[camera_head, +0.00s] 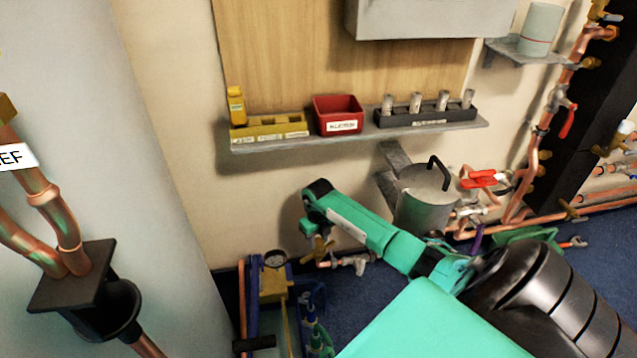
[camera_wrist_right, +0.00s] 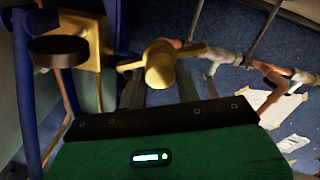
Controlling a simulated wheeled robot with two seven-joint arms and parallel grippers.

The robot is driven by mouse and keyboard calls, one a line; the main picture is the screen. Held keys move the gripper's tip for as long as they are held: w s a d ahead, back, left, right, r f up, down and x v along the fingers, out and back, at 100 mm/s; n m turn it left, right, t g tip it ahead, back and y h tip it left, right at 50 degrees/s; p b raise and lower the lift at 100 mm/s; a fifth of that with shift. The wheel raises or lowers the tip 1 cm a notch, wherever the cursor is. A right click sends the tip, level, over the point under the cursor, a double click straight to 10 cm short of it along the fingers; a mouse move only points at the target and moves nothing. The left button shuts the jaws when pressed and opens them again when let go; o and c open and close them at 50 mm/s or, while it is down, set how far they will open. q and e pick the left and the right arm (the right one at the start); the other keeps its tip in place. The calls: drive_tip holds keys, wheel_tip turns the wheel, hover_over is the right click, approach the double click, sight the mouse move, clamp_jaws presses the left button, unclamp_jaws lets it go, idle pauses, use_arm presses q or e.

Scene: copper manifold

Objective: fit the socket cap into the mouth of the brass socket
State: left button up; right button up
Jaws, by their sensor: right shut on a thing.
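My right gripper (camera_head: 318,246) reaches down from the green arm, low in front of the wall. It is shut on a brass piece with a round body and side wings, which I take for the socket cap (camera_wrist_right: 160,66). In the right wrist view the piece sits between the two grey fingers (camera_wrist_right: 158,88). A copper pipe with a silver valve (camera_head: 355,262) lies close beside the held piece; the valve also shows in the wrist view (camera_wrist_right: 216,61). I cannot make out the mouth of the brass socket. My left gripper is not in view.
A wall shelf (camera_head: 360,137) carries a yellow tray (camera_head: 268,127), a red bin (camera_head: 338,114) and a dark rack (camera_head: 428,117). A grey lidded pot (camera_head: 424,200) stands right of the gripper. A yellow-and-blue gauge stand (camera_head: 273,283) is at the left. Copper pipes run along the right.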

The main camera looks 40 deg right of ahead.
drive_tip(key=shift+f+b, duration=0.45)
drive_tip(key=shift+f, duration=0.3)
drive_tip(key=o, duration=1.1)
